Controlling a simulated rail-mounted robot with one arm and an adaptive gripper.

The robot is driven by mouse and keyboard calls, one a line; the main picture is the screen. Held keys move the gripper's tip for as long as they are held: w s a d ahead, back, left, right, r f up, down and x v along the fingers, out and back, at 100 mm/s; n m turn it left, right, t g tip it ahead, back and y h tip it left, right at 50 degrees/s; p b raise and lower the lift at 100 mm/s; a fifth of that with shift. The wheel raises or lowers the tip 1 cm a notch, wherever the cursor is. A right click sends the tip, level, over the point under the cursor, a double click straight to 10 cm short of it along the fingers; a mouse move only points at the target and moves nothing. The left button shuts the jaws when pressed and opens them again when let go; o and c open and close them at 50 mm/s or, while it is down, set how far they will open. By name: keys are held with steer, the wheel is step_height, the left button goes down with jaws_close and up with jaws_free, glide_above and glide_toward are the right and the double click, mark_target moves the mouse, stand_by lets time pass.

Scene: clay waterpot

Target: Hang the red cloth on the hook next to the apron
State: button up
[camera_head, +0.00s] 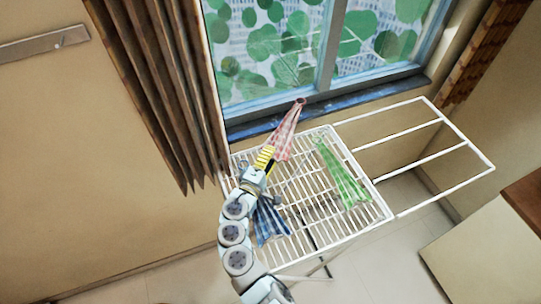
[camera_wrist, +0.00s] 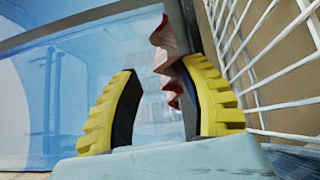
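The red-and-white checked cloth (camera_head: 287,133) is at the back of the white drying rack, with its narrow end up near the window sill. My gripper (camera_head: 266,156), with yellow fingers, is at the cloth's lower left. In the wrist view, my gripper (camera_wrist: 160,68) is open, and the red cloth (camera_wrist: 168,55) shows between the fingers, nearer the right one. I cannot tell whether it touches that finger. A metal rail (camera_head: 30,49) with a small hook-like peg (camera_head: 58,44) is on the wall at the upper left. No apron is visible.
The white rack (camera_head: 384,208) also holds a blue checked cloth (camera_head: 268,222), partly behind my arm, and a green checked cloth (camera_head: 344,176). A brown curtain (camera_head: 160,85) hangs between the wall rail and the window (camera_head: 270,60). The wall below the rail is clear.

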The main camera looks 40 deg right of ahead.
steer(key=shift+r+p, duration=0.6)
steer(key=shift+p, duration=0.05)
steer(key=b+v, duration=0.1)
steer(key=v, duration=0.9)
steer(key=shift+s+a+f, duration=0.15)
steer(key=shift+a, duration=0.15)
steer(key=shift+s+a, duration=0.3)
steer(key=shift+a, duration=0.35)
